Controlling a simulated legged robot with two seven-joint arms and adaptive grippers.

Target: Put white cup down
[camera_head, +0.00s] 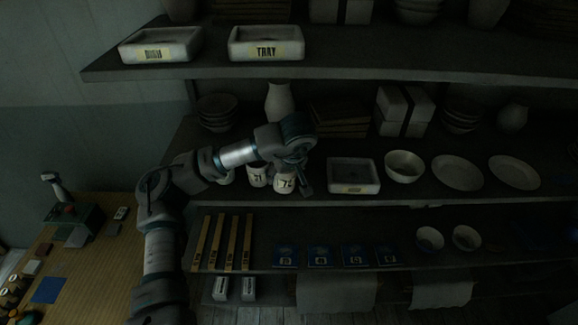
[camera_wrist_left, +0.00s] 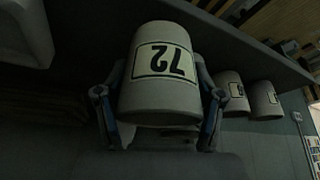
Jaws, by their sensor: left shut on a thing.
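A white cup with a label reading 72 (camera_head: 284,182) is at the middle shelf in the head view. It fills the middle of the left wrist view (camera_wrist_left: 160,85), where the picture is upside down. My left gripper (camera_head: 298,180) is shut on this cup, with one finger on each side of it in the wrist view (camera_wrist_left: 160,112). A second labelled white cup (camera_head: 257,176) stands just left of it. A third cup (camera_head: 226,176) is partly hidden behind my left arm. I cannot tell whether the held cup touches the shelf. My right gripper is not in view.
A white tray (camera_head: 353,188) stands close to the right of the held cup. Beyond it are a bowl (camera_head: 404,166) and two plates (camera_head: 458,172). A wooden table (camera_head: 95,265) is at lower left.

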